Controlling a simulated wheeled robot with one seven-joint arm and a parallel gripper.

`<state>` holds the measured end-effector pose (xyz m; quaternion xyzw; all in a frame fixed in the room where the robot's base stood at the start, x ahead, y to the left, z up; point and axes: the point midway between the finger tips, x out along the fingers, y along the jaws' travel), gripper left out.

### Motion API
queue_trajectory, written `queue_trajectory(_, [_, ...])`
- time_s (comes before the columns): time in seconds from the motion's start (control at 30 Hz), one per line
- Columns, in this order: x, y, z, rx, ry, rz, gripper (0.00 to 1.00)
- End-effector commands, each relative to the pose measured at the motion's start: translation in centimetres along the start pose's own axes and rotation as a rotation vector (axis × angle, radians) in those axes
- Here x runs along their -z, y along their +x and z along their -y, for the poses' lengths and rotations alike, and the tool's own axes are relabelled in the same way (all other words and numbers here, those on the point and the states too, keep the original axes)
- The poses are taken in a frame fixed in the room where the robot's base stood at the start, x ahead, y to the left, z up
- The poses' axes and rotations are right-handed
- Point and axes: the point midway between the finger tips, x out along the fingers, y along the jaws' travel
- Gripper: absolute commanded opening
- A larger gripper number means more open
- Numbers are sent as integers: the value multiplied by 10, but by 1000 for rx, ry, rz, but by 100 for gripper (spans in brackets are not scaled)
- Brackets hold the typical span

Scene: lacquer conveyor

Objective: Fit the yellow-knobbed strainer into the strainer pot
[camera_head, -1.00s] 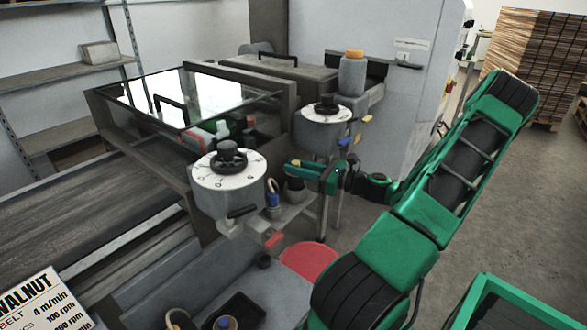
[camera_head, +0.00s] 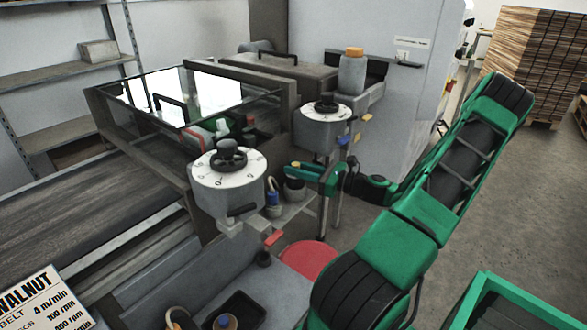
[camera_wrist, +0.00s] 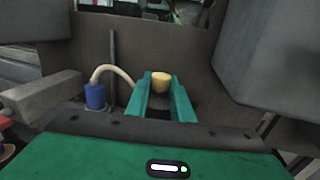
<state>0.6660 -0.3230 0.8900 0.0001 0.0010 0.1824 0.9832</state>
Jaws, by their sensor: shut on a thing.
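My gripper (camera_wrist: 161,97) is shut on the yellow knob (camera_wrist: 161,77) of the strainer, with one green finger on each side of it. In the head view my gripper (camera_head: 300,170) is over the small shelf beside the front dial housing, and a bit of the yellow knob (camera_head: 296,164) shows at its fingertips. A round grey pot (camera_head: 294,190), which looks like the strainer pot, stands on the shelf just below the fingertips. The strainer's body is mostly hidden by the fingers. I cannot tell whether it is above the pot or partly inside.
A blue pump-like part (camera_wrist: 95,96) with a pale hose stands left of the gripper in the wrist view. The front dial housing (camera_head: 228,185) and rear dial housing (camera_head: 322,128) flank the shelf. A red round lid (camera_head: 308,262) is lower down.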

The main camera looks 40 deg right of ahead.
Motion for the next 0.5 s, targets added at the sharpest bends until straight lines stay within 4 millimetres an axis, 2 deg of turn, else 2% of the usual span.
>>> queue_trajectory(0.5, [11,0,0,-1,-1,0,0])
